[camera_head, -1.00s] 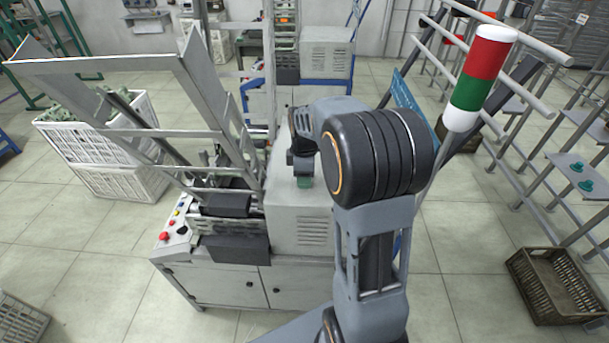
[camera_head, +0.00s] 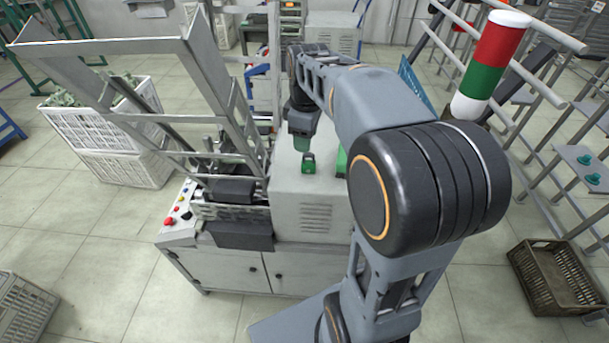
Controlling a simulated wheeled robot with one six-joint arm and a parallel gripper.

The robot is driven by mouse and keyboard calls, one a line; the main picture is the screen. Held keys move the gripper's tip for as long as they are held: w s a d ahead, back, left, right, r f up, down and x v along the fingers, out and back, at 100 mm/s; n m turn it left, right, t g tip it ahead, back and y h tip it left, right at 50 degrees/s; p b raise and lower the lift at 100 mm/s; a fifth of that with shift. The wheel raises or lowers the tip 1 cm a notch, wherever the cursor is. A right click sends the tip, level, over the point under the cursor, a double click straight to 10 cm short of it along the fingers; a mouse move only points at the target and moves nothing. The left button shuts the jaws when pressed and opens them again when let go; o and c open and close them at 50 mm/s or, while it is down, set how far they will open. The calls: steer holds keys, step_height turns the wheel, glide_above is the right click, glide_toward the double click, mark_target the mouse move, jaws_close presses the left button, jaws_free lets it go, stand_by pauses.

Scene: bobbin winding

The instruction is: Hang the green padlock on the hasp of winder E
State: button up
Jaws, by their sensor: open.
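A small green padlock (camera_head: 309,167) with a dark upper part stands on the light grey top of the machine cabinet (camera_head: 313,185). My gripper (camera_head: 302,141) is open, pointing down just behind the padlock and apart from it in the picture. A muted green patch shows at the gripper's lower end; I cannot tell whether it is the fingers or another thing. A second green object (camera_head: 341,162) is mostly hidden behind my arm. I cannot make out the hasp or any letter marking winder E.
A slanted metal frame (camera_head: 110,55) rises at the left of the machine. A control panel (camera_head: 180,215) with coloured buttons is at its front left. A red, green and white signal light (camera_head: 487,68) stands right of my arm. White crates (camera_head: 105,130) stand at left, a brown basket (camera_head: 556,278) at right.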

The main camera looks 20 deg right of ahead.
steer(key=s+a+f+m+t, duration=0.1)
steer(key=s+a+f+m, duration=0.1)
steer(key=s, duration=0.4)
steer(key=s+a+f+m+t, duration=0.2)
steer(key=s+a+f+m, duration=0.1)
steer(key=s+a+m, duration=0.2)
steer(key=shift+s+f+m, duration=0.35)
steer(key=shift+s+m, duration=0.75)
steer(key=shift+m, duration=0.2)
